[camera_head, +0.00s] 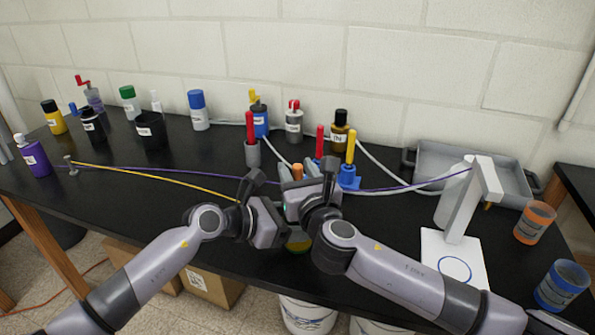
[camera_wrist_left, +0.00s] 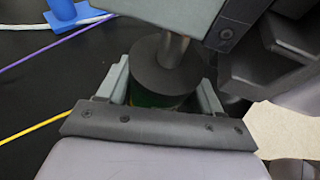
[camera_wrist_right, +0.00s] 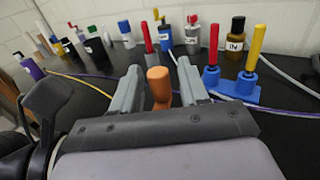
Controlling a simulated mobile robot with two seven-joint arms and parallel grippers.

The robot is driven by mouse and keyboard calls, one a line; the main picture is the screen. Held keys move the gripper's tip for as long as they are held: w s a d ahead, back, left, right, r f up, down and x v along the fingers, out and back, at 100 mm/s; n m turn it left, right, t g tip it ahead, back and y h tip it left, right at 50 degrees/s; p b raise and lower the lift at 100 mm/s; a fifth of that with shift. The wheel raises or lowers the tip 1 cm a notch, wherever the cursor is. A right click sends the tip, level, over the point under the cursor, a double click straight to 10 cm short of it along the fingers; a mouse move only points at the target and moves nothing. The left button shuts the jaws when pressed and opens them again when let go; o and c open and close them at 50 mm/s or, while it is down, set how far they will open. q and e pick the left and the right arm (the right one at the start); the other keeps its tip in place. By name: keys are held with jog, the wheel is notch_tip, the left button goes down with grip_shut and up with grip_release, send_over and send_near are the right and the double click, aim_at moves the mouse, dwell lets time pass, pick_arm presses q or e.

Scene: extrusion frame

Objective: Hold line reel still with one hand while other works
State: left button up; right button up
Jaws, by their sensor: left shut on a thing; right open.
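The line reel shows in the left wrist view as a dark round flange (camera_wrist_left: 150,72) with a metal post on top and green below it. My left gripper (camera_wrist_left: 163,92) is shut on it, one finger at each side. In the head view a small yellow-green part of the reel (camera_head: 299,246) shows below my grippers; the rest is hidden. My right gripper (camera_head: 298,170) is open, its fingers at either side of an upright orange handle (camera_wrist_right: 158,85). I cannot tell whether they touch it. A yellow line (camera_head: 160,178) runs from a small post at left toward my left gripper.
A purple line (camera_head: 400,188) crosses the bench to a white stand (camera_head: 466,205) at right. A blue holder with a yellow rod (camera_head: 349,180) stands just beyond my right gripper. Bottles line the back; a grey tray (camera_head: 430,155) lies back right. The left bench middle is mostly clear.

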grip_shut()
jog(key=shift+a+y, duration=0.1)
jog(key=shift+y, duration=0.2)
jog(key=shift+s+a+n+g+y, duration=0.15)
jog(key=shift+a+n+g+y, duration=0.2)
jog(key=shift+n+g+y, duration=1.05)
jog(key=shift+s+a+n+g+y, duration=0.1)
jog(key=shift+a+n+g+y, duration=0.25)
jog(key=shift+n+g+y, duration=1.05)
jog(key=shift+s+a+n+g+y, duration=0.15)
jog(key=shift+a+n+g+y, duration=0.2)
jog(key=shift+n+g+y, duration=1.05)
jog(key=shift+t+y, duration=0.4)
jog(key=shift+t, duration=0.1)
grip_release()
